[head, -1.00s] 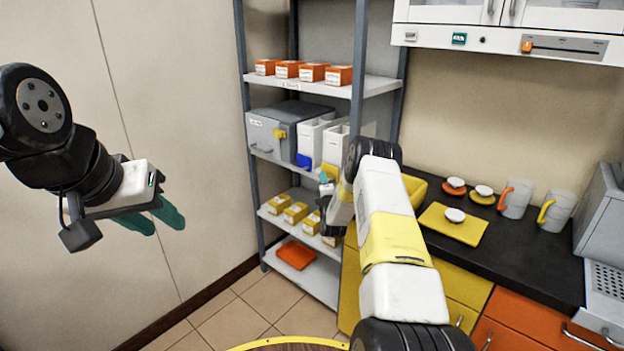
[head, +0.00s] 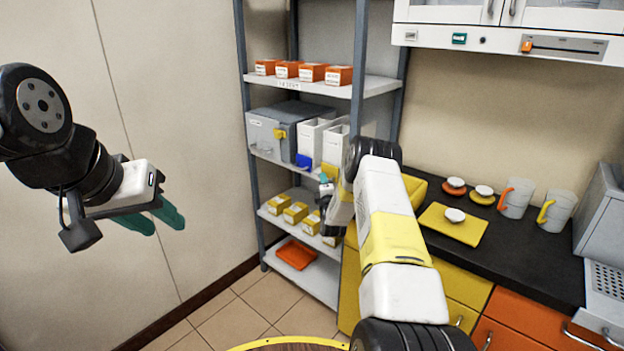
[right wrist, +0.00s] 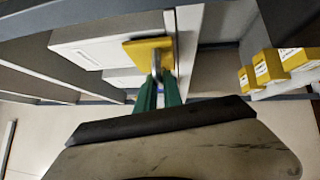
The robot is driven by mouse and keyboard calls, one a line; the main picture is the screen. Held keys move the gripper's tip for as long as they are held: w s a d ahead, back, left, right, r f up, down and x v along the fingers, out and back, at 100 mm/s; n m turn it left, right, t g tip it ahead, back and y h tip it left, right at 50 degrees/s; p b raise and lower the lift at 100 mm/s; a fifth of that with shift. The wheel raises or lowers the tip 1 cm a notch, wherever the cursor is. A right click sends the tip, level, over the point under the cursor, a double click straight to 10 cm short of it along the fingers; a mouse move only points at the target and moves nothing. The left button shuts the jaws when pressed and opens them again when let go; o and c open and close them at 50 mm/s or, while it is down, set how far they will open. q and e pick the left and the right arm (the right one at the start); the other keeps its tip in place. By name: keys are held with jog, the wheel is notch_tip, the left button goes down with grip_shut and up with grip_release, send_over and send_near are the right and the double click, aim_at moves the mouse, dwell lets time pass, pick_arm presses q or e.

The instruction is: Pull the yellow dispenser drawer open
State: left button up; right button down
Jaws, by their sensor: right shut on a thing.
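Two white dispensers stand side by side on the middle shelf in the head view; the right one (head: 336,146) has the yellow drawer (head: 329,169) low at its front. In the right wrist view the yellow drawer front (right wrist: 142,52) carries a thin metal handle. My right gripper (right wrist: 159,88) has its green fingers shut on that handle. In the head view my right gripper (head: 325,183) is small, just below the yellow drawer, and partly hidden by my own arm. My left gripper (head: 156,219) is open and empty, away at the left by the wall.
The left dispenser's blue drawer (head: 304,160) is beside the yellow one. A grey box (head: 276,130) stands left of the dispensers. Yellow boxes (head: 296,212) fill the shelf below, and a grey shelf post (head: 358,70) rises close by.

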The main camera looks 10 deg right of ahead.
dwell(0.5)
jog(key=s+a, duration=0.6)
jog(key=a, duration=0.2)
jog(key=shift+s+a, duration=0.4)
jog(key=c, duration=1.5)
grip_release()
jog(key=shift+s, duration=0.1)
jog(key=s+f, duration=0.1)
jog(key=s, duration=0.6)
jog(key=shift+s+a, duration=0.25)
jog(key=shift+a, duration=0.15)
